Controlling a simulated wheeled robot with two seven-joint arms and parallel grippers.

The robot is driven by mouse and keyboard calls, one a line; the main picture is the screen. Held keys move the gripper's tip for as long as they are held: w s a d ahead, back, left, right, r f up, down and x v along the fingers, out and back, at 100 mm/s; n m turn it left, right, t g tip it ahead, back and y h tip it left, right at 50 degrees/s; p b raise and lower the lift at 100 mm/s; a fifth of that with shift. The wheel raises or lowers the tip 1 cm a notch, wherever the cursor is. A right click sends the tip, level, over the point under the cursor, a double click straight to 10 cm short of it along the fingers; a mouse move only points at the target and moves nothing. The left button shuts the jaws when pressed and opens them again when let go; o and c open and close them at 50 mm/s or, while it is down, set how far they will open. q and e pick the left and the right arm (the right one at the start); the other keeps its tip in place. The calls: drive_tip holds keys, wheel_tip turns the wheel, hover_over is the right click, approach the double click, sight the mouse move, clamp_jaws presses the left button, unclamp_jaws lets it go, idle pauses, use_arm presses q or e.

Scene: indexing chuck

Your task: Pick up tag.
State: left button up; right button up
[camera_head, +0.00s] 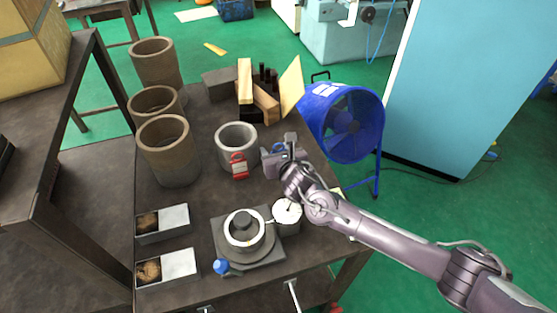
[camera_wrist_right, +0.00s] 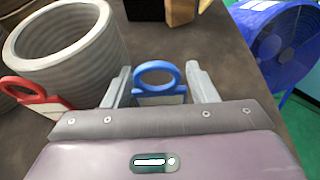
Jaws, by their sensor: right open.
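A blue tag with a ring-shaped top (camera_wrist_right: 155,73) stands between the fingers of my right gripper (camera_wrist_right: 161,88) in the right wrist view. The fingers are open, one on each side of it, and I see a gap at the right finger. The tag's lower part is hidden behind the gripper body. In the head view my right gripper (camera_head: 276,158) is low over the table, and only a bit of blue shows beside it. A red tag (camera_head: 239,166) with a pale lower panel stands to its left, against a grey ring (camera_head: 236,144). My left gripper is not in view.
The chuck (camera_head: 245,232) on its square plate and a round pale-topped pot (camera_head: 287,212) stand nearer, by my right arm. Brown cylinders (camera_head: 168,150) stand at left, two boxes (camera_head: 166,268) at front left. Wooden blocks (camera_head: 265,102) stand behind. A blue fan (camera_head: 347,122) is beyond the table.

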drive_tip(key=c, duration=0.7)
drive_tip(key=shift+r, duration=0.1)
wheel_tip(320, 180, up, 20)
drive_tip(key=shift+f+b, duration=0.1)
drive_tip(key=shift+b, duration=0.2)
